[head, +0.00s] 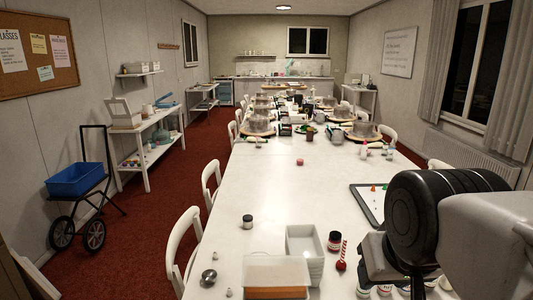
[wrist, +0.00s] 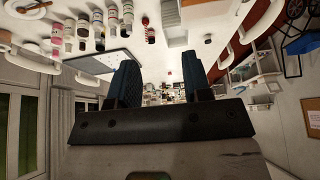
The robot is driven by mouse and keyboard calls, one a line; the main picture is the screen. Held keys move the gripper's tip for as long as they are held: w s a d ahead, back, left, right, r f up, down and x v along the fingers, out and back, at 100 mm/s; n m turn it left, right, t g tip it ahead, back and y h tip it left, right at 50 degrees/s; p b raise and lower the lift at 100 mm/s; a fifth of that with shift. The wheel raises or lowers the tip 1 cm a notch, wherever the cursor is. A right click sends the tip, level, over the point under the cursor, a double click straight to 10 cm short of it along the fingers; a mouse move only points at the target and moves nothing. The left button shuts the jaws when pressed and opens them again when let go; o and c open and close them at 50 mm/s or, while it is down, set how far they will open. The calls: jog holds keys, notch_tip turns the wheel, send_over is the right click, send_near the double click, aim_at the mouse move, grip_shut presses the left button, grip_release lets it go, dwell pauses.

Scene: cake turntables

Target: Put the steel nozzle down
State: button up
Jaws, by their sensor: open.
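My gripper (wrist: 160,85) shows in the wrist view with its two dark blue fingers spread apart and nothing visible between them. Its fingers are not clearly visible in the head view. Several small metallic pieces lie at the near left of the white table in the head view: a round grey one with a knob (head: 208,277), a small pale one (head: 229,292) and another (head: 215,256). I cannot tell which, if any, is the steel nozzle. My gripper touches none of them in view.
The white table (head: 270,190) is clear in its middle. A dark-rimmed tray (head: 366,207) lies right; turntables stand farther back.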

notch_tip(320, 180, down, 9)
jog(key=d+g, duration=0.1)
jog(key=g, duration=0.1)
jog(key=shift+s+g, duration=0.15)
jog(key=shift+g, duration=0.25)
dwell(0.3)
